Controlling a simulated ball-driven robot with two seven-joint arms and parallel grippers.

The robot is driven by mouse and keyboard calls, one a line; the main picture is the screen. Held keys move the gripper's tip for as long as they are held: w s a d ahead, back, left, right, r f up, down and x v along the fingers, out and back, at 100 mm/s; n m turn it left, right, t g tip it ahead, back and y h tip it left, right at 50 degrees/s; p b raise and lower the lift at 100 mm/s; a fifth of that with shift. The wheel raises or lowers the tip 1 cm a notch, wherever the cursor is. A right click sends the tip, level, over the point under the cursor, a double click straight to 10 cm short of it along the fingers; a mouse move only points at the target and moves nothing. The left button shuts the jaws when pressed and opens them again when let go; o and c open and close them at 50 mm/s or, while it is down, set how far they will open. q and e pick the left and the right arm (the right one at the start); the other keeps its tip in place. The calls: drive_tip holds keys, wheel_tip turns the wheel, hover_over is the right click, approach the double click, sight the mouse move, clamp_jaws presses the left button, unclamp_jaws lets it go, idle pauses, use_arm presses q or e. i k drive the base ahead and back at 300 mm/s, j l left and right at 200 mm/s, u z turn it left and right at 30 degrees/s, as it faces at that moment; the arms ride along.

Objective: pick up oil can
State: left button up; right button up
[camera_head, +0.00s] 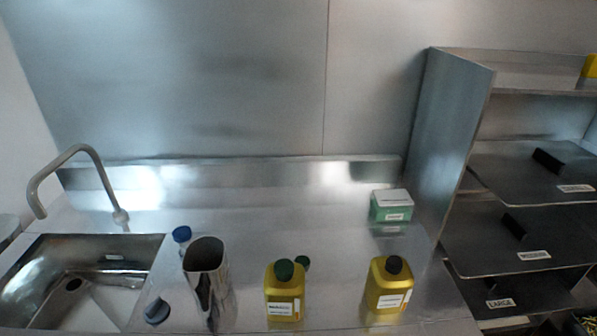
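Two yellow cans stand upright on the steel counter. One can (285,293) has a dark green cap and a white label and is right of the middle of the counter's front. The other can (388,290) has a black cap and a white label and stands farther right. I cannot tell from the labels which one is the oil can. Neither gripper is in view.
A tall shiny metal vessel (208,285) stands left of the cans, with a blue cap (182,234) behind it and a grey-blue item (157,311) beside it. A green-and-white box (391,206) sits farther back. A sink (75,285) is left; shelves (530,160) are right.

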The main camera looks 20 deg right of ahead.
sight(389, 284)
drive_tip(key=l+z, duration=0.3)
drive_tip(key=z, duration=0.2)
drive_tip(key=i+l+z, duration=0.15)
drive_tip(key=z, duration=0.3)
drive_tip(key=l, duration=0.1)
